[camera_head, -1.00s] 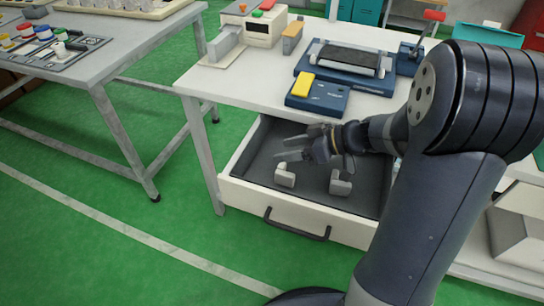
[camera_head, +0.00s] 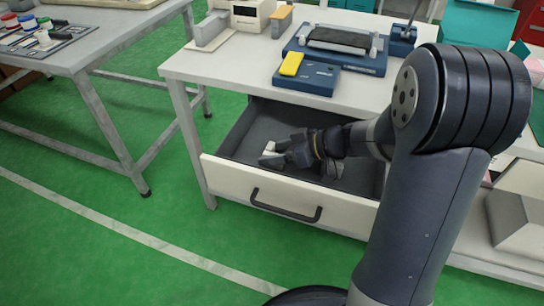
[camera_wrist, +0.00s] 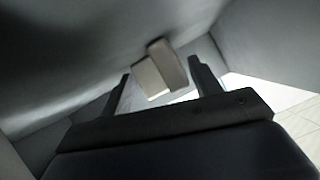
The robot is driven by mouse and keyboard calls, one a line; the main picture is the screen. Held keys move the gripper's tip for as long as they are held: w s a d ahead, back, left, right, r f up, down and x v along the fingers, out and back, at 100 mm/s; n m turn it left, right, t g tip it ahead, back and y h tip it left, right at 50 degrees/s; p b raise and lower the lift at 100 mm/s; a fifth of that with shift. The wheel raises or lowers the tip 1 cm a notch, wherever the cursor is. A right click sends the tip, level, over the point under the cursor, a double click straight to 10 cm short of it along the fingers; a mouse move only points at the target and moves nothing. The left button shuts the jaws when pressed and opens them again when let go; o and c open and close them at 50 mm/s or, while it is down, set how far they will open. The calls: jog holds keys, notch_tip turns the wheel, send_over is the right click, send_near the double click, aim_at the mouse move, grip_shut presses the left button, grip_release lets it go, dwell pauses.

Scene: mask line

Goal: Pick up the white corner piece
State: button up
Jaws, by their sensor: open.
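A small pale corner piece (camera_head: 268,148) lies in the open drawer (camera_head: 230,177) under the table. My gripper (camera_head: 274,152) is down inside the drawer with its fingers at this piece and partly covering it. In the wrist view, a whitish L-shaped piece (camera_wrist: 160,70) sits ahead of and between the two spread fingers of my gripper (camera_wrist: 159,76). Clear space shows on each side of it, so my gripper is open and not holding it. A second grey-white piece (camera_head: 331,168) lies farther right in the drawer, mostly hidden by my gripper.
The drawer's walls and front with its handle (camera_head: 285,207) surround my gripper. Above is the tabletop (camera_head: 235,73) with a blue device (camera_head: 308,78) bearing a yellow block (camera_head: 291,64). Another table (camera_head: 75,60) stands at the left. The green floor in front is clear.

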jog(key=c, duration=0.7)
